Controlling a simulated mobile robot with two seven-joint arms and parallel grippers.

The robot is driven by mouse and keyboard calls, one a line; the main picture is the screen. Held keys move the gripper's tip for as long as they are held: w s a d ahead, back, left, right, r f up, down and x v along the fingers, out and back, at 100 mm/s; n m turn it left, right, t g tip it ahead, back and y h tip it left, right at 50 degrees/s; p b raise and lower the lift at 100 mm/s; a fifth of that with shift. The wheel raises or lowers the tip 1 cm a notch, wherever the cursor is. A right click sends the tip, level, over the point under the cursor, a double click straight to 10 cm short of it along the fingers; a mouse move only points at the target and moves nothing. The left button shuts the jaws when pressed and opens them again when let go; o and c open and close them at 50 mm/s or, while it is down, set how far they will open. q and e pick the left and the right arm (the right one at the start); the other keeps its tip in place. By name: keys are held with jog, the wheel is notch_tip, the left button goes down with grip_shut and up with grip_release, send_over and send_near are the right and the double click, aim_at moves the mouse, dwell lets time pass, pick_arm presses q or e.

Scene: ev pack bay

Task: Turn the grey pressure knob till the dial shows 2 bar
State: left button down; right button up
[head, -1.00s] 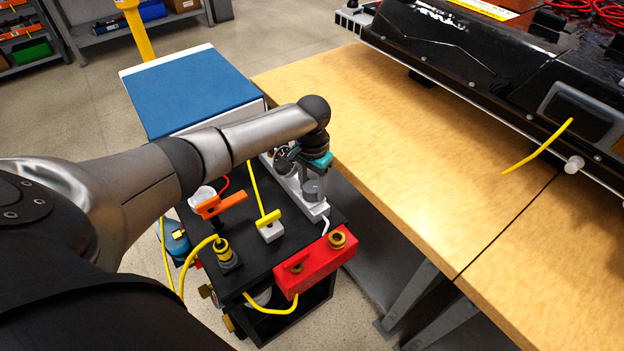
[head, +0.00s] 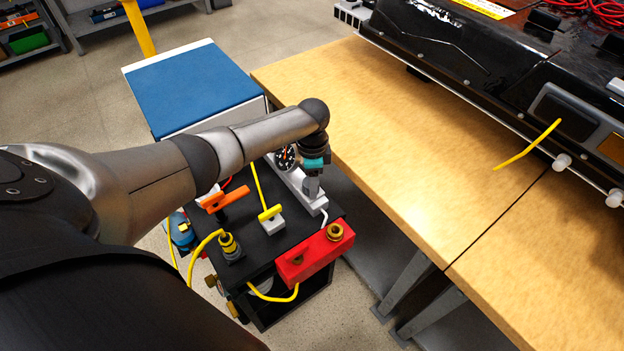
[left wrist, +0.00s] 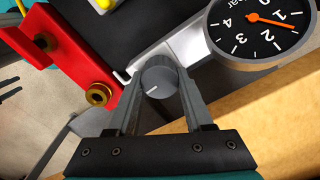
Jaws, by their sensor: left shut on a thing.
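The grey pressure knob (left wrist: 157,82) sits on a pale metal mount, with a light mark line on its face. My left gripper (left wrist: 160,85) is shut on the knob, one finger on each side of it. In the head view my left gripper (head: 313,180) points down over the knob. The black dial (left wrist: 262,45) is beside the knob, partly cut off by the frame edge. Its orange needle points between 1 and 2. The dial also shows in the head view (head: 286,158), too small to read.
A red block (head: 315,255) with brass fittings stands near the cart's front edge. The wooden bench (head: 400,170) with the black pack is at right.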

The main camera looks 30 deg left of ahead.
pick_arm(q)
jog(key=shift+m, duration=0.4)
jog(key=shift+c, duration=1.4)
grip_release()
notch_tip(320, 180, up, 15)
jog(key=p, duration=0.4)
jog(key=shift+r, duration=0.15)
